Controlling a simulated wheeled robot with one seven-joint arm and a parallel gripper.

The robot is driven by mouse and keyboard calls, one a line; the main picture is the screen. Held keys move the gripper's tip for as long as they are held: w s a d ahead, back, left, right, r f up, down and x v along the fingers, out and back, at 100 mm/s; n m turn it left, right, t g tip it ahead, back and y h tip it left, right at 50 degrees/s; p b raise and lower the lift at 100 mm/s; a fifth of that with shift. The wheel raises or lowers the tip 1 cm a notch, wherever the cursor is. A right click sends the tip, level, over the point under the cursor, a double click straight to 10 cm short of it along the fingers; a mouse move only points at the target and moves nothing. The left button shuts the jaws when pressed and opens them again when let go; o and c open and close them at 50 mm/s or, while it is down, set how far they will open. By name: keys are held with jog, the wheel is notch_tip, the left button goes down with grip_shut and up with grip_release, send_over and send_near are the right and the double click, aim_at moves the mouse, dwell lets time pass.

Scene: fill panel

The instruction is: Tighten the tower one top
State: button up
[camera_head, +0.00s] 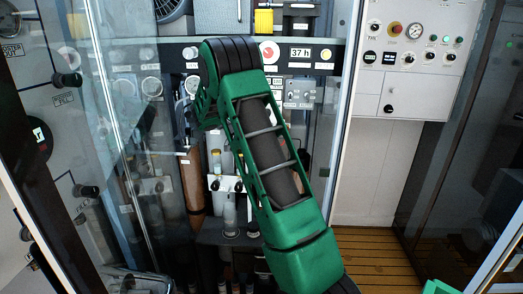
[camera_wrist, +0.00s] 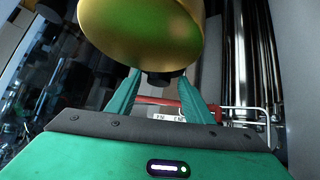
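A large gold cylinder (camera_wrist: 145,28) fills the top of the wrist view, close to the camera. A small dark knob-like part (camera_wrist: 165,78) shows at its lower edge. My gripper (camera_wrist: 160,76) has its two green fingers apart, one on each side of this dark part. A narrow gap shows at the left finger; contact at the right finger is unclear. No tower label is readable, so I cannot tell which part is tower one's top. In the head view my green arm covers the middle of the panel and the fingertips are hidden. A brown cylinder (camera_head: 193,180) stands left of the arm.
A red bar and a bent metal rail (camera_wrist: 247,112) lie beyond the fingers. Clear glass doors (camera_head: 130,150) flank the panel opening on the left. A white control box (camera_head: 412,60) with gauge and buttons is at right. Bottles (camera_head: 230,210) stand on a low shelf.

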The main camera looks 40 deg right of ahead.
jog(key=shift+s+d+r+n+t, duration=0.1)
jog(key=shift+s+n+t, duration=0.2)
jog(key=shift+n+t, duration=0.6)
jog(key=n+t, duration=0.2)
jog(key=n, duration=0.1)
jog(key=n+t+y, duration=0.1)
jog(key=shift+s+d+n+t, duration=0.1)
jog(key=shift+s+n+t, duration=0.2)
jog(key=shift+n, duration=0.1)
jog(key=n+t+y, duration=0.1)
jog(key=n, duration=0.1)
jog(key=n+t+y, duration=0.1)
jog(key=n, duration=0.1)
jog(key=n+t+y, duration=0.1)
jog(key=n, duration=0.1)
jog(key=shift+s+d+y, duration=0.1)
jog(key=shift+d+y, duration=0.15)
jog(key=shift+y, duration=0.15)
jog(key=shift+s+a+r+n, duration=0.1)
jog(key=shift+r+n, duration=0.15)
jog(key=shift+n, duration=0.05)
jog(key=v, duration=1)
jog(key=s+a+f+g+y, duration=0.3)
jog(key=s+a+g, duration=0.1)
jog(key=s+a, duration=1.3)
jog(key=shift+s+a+m, duration=0.15)
jog(key=shift+a+m, duration=0.25)
jog(key=shift+a, duration=0.25)
